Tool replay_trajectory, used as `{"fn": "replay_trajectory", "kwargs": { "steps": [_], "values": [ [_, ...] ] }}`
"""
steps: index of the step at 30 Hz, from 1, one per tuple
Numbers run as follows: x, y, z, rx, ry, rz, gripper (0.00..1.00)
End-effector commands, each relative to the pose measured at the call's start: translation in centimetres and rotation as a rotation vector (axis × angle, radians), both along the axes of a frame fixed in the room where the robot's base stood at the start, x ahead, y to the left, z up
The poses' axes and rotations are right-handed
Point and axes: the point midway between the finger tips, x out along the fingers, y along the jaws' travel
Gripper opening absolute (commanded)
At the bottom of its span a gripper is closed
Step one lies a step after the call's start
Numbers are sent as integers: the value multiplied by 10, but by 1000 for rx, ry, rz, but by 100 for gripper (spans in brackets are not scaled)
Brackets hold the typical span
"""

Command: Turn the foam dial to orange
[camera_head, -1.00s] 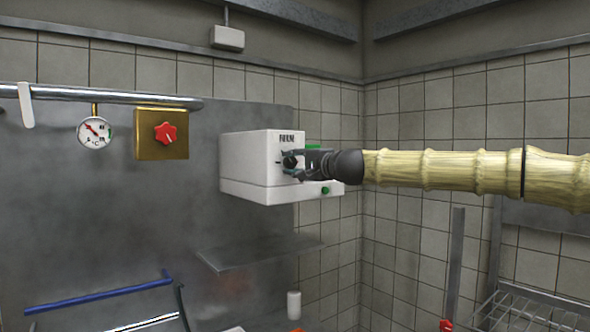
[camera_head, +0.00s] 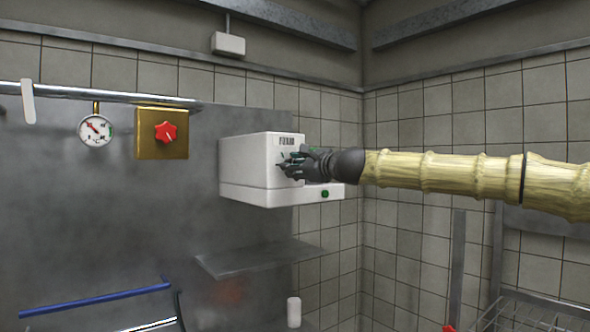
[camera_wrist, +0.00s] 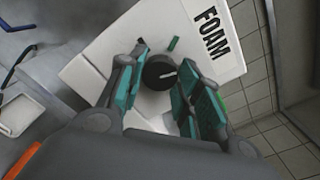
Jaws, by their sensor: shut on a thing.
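The foam dial (camera_wrist: 159,72) is a black round knob on the white box marked FOAM (camera_wrist: 103,52). In the wrist view its white pointer line points to the right. A green mark and a black mark show on the face above it. No orange mark shows; part of the face is hidden behind my fingers. My gripper (camera_wrist: 152,84) has its teal-padded fingers shut on the dial, one on each side. In the head view my gripper (camera_head: 290,166) is at the front face of the white box (camera_head: 250,175) and covers the dial.
A brass plate with a red knob (camera_head: 166,132) and a round gauge (camera_head: 95,130) are on the wall to the left. A metal shelf (camera_head: 258,259) is below the box. A green button (camera_head: 325,194) is on the box's lower edge.

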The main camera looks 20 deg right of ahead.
Motion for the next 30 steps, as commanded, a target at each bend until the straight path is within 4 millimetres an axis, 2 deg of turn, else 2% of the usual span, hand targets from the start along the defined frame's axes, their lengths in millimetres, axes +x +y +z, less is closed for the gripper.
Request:
{"fn": "replay_trajectory", "kwargs": {
  "steps": [12,30],
  "values": [
    [0,0,-1,195,72,-1,10],
    [0,-1,-1,228,84,-2,10]
  ]
}}
